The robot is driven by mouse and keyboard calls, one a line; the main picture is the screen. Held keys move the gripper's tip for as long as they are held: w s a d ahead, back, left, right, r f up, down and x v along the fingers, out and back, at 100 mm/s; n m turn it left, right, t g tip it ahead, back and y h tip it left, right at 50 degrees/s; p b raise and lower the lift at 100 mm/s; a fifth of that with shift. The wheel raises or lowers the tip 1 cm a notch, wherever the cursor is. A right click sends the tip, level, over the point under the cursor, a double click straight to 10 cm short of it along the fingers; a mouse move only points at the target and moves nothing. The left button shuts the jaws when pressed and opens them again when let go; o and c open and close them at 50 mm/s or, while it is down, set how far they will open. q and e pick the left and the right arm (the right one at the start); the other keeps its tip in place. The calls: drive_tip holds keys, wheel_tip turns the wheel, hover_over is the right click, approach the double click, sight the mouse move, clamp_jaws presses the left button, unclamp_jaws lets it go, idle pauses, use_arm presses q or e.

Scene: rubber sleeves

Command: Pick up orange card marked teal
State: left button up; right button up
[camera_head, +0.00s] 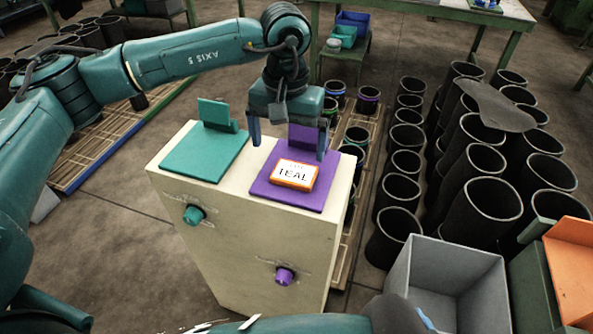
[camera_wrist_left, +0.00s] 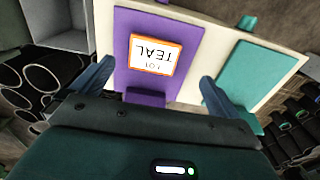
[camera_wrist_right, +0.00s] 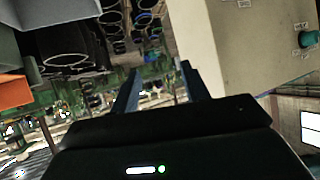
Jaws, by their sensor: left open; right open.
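The orange card marked TEAL (camera_head: 294,174), with an orange border and white face, lies on the purple plate (camera_head: 304,198) on top of the cream cabinet (camera_head: 240,219). In the left wrist view the card (camera_wrist_left: 154,54) lies ahead between the finger lines. My left gripper (camera_head: 289,143) is open and empty, above the back part of the purple plate, fingers pointing down, apart from the card. A teal plate (camera_head: 195,164) with an upright block is beside it.
A purple upright block (camera_head: 302,137) rises at the back of the purple plate. The cabinet front has a teal knob (camera_head: 193,215) and a purple knob (camera_head: 284,276). A grey bin (camera_head: 447,280) and several black rubber sleeves (camera_head: 480,180) stand to the right.

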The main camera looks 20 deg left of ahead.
sight(293, 173)
use_arm(q)
drive_tip(key=f, duration=0.2)
drive_tip(key=f+p, duration=0.1)
drive_tip(key=f, duration=0.4)
drive_tip(key=shift+w+d+f, duration=0.2)
drive_tip(key=shift+w+d, duration=0.05)
drive_tip(key=shift+d, duration=0.15)
drive_tip(key=shift+c, duration=0.2)
drive_tip(key=c, duration=1)
drive_tip(key=shift+r, duration=0.1)
